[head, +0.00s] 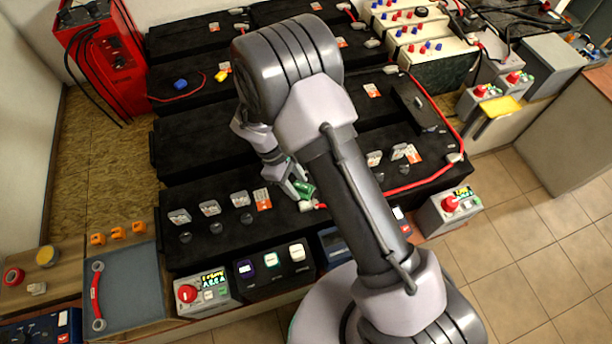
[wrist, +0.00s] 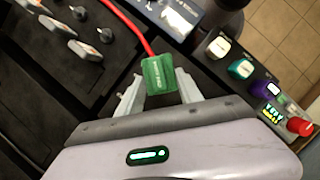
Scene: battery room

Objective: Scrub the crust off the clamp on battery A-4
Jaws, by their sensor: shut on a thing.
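My gripper (head: 293,187) is low over the front black battery (head: 210,250), at its right part. In the wrist view my gripper (wrist: 160,88) is shut on a green block (wrist: 159,76) with small dark lettering. The green block also shows in the head view (head: 304,189). A red cable (wrist: 141,36) runs up to the block. In the head view a small pale clamp (head: 306,206) sits at the cable's end, just below the block. Whether block and clamp touch, and any crust, I cannot make out. I cannot read which battery is A-4.
Grey vent caps stand on the front battery. A control box with a red knob (head: 187,293) and a box with several buttons (head: 273,265) line its front edge. A grey tray (head: 128,290) lies at left. Open tiled floor (head: 520,230) is at right.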

